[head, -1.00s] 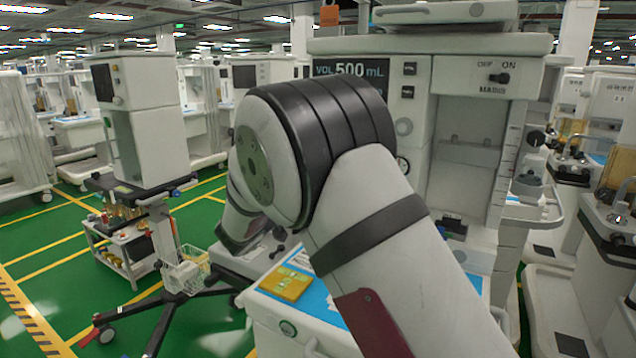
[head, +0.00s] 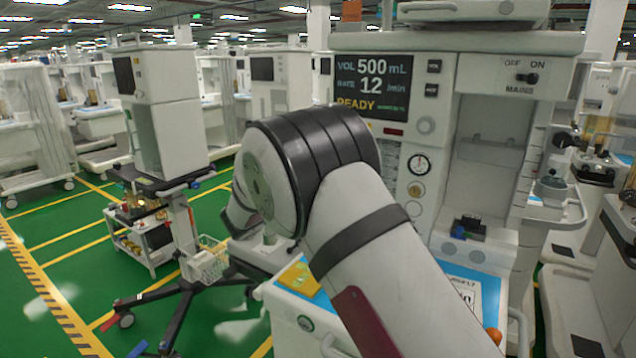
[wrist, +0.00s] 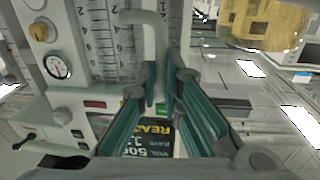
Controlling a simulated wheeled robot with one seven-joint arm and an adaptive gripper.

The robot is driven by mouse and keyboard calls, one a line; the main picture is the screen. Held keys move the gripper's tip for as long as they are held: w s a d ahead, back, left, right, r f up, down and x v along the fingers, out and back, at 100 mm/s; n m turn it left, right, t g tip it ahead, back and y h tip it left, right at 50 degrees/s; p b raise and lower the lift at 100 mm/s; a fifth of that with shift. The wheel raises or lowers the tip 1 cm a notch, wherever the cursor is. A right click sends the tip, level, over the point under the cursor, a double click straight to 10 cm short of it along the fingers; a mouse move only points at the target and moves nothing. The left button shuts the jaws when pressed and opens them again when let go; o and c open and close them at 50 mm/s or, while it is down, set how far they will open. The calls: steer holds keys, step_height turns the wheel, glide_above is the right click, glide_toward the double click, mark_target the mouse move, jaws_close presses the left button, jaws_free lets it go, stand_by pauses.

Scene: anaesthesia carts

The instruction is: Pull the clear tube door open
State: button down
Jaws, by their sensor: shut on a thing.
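The clear tube door shows in the wrist view as a see-through panel (wrist: 103,45) over upright tubes with printed scales. A pale bent handle bar (wrist: 148,32) stands out from it and runs down between my fingers. My gripper (wrist: 161,76) has teal-lined fingers, shut on this handle bar. The exact contact is partly hidden by the fingers. I cannot tell how far the door stands from the machine front. In the head view my arm covers the gripper and most of the door area.
The machine's display (head: 368,88) is above the door area, and a pressure gauge (head: 418,164) is beside it. The worktop carries a yellow item (head: 299,279) and a blue-edged sheet (head: 478,292). A wheeled stand (head: 170,140) is at left, with green floor around it.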

steer(key=c, duration=1.7)
jaws_free()
steer(key=v, duration=1.2)
steer(key=shift+c, duration=0.5)
